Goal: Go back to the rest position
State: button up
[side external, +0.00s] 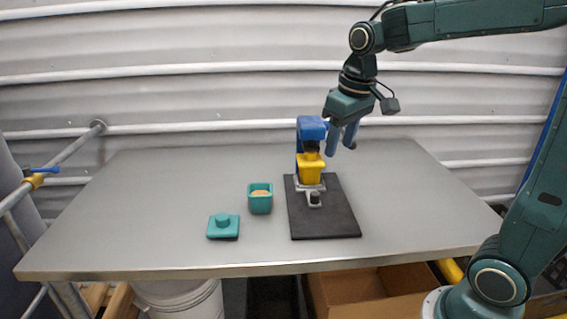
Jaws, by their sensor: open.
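My gripper (343,134) is open and empty, with its blue fingers pointing down. It hangs above the table (200,170), just right of a blue device (311,127) with a yellow hopper (310,168). I cannot tell whether the fingers are clear of the device or level with its top. The device stands on a black mat (325,220). A small teal cup (260,203) with tan contents stands open to the left of the mat. A teal lid (223,227) with a knob lies on the table left of the cup.
The table's left half and right side are bare. A corrugated wall with white rails (230,128) runs behind the table. A white bucket (180,300) and a cardboard box (370,292) are below the front edge.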

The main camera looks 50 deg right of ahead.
jog(key=s+a+t, duration=0.1)
jog(key=s+a, duration=0.1)
jog(key=s, duration=0.6)
jog(key=s+a+f+n+t, duration=0.1)
jog(key=s+a+t, duration=0.1)
jog(key=s, duration=0.5)
jog(key=shift+s+a+f, duration=0.3)
jog(key=shift+s+a, duration=0.05)
jog(key=shift+a, duration=0.5)
